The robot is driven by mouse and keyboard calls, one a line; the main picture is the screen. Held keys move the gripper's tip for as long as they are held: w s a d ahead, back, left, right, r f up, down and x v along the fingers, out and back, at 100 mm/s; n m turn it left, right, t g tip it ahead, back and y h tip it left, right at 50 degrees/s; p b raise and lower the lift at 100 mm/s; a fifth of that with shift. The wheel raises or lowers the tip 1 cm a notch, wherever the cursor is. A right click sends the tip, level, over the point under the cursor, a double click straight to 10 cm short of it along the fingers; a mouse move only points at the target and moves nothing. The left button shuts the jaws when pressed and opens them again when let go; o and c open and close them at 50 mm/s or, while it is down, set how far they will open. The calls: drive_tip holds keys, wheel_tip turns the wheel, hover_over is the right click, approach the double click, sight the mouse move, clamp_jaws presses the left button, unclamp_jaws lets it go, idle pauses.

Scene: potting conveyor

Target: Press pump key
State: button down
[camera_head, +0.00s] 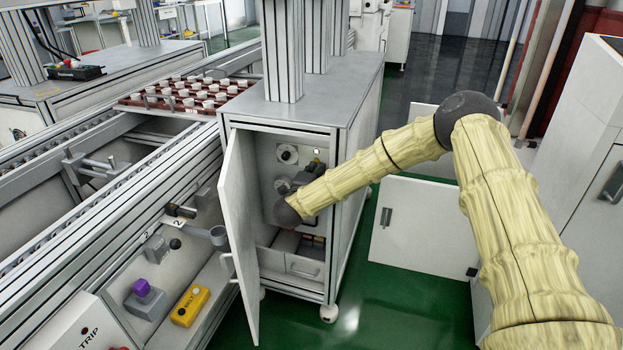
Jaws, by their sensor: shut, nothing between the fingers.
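My arm in its pale yellow sleeve reaches from the right into the open grey cabinet (345,130). Its dark wrist joint is inside the doorway. My gripper (294,184) appears as a small dark shape just above the wrist, close to the inner back panel (266,155); it is shut and partly hidden by the arm. On the panel are a round dial-like fitting (287,154) and a small bright white square (316,151). I cannot tell which part is the pump key, or whether my gripper touches anything.
The cabinet door (238,225) stands open at the left of the doorway. A drawer (304,268) is below. The conveyor (60,235) runs along the left, with a yellow control box (189,306) on its lower ledge. Another open door panel (425,225) stands at right above green floor.

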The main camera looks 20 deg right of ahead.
drive_tip(key=shift+w+d, duration=0.35)
drive_tip(key=shift+w, duration=0.15)
drive_tip(key=shift+x, duration=0.75)
drive_tip(key=shift+d+r, duration=0.1)
drive_tip(key=shift+r, duration=0.3)
drive_tip(key=shift+s+a, duration=0.15)
drive_tip(key=shift+a, duration=0.2)
drive_tip(key=p, duration=0.2)
approach(321, 160)
drive_tip(key=v, duration=0.6)
drive_tip(key=shift+a+f, duration=0.3)
drive_tip(key=shift+s+f, duration=0.1)
drive_tip(key=shift+s, duration=0.1)
